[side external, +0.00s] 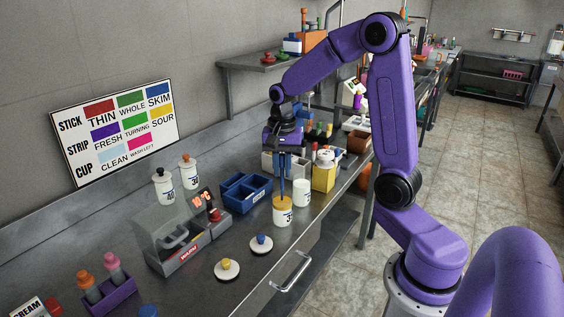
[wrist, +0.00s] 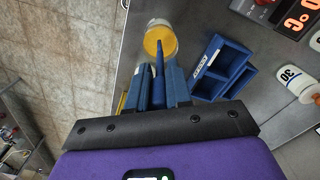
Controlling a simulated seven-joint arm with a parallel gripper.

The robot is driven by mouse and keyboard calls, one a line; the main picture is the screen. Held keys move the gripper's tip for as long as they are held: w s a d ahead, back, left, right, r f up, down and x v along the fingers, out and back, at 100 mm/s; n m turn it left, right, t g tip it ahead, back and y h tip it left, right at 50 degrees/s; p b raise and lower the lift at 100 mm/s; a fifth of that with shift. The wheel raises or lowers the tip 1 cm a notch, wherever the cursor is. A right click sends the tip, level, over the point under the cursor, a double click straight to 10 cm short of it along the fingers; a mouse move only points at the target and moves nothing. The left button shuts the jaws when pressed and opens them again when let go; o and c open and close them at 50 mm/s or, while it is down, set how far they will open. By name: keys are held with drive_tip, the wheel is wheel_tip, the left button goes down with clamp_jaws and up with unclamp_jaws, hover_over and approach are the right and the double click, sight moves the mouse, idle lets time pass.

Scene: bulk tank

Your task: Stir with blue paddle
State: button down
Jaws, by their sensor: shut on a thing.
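My gripper (side external: 284,172) is above the counter, pointing down, with its blue fingers shut on the blue paddle (side external: 281,188). In the wrist view the paddle (wrist: 159,62) runs out between the fingers (wrist: 160,88) toward a white cup with a yellow inside (wrist: 159,40). In the side view the paddle's lower end reaches into this cup (side external: 283,215), which is marked with a 3 and stands upright. The paddle's tip is hidden in the cup.
A second white cup (side external: 301,192) stands just right of it, with a yellow container (side external: 323,176) behind. A blue divided bin (side external: 246,192) is to the left. Two lids with yellow (side external: 227,268) and blue (side external: 261,243) knobs lie in front. A colour-label sign (side external: 115,132) leans at the wall.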

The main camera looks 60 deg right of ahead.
sight(282, 188)
drive_tip(key=shift+f, duration=2.65)
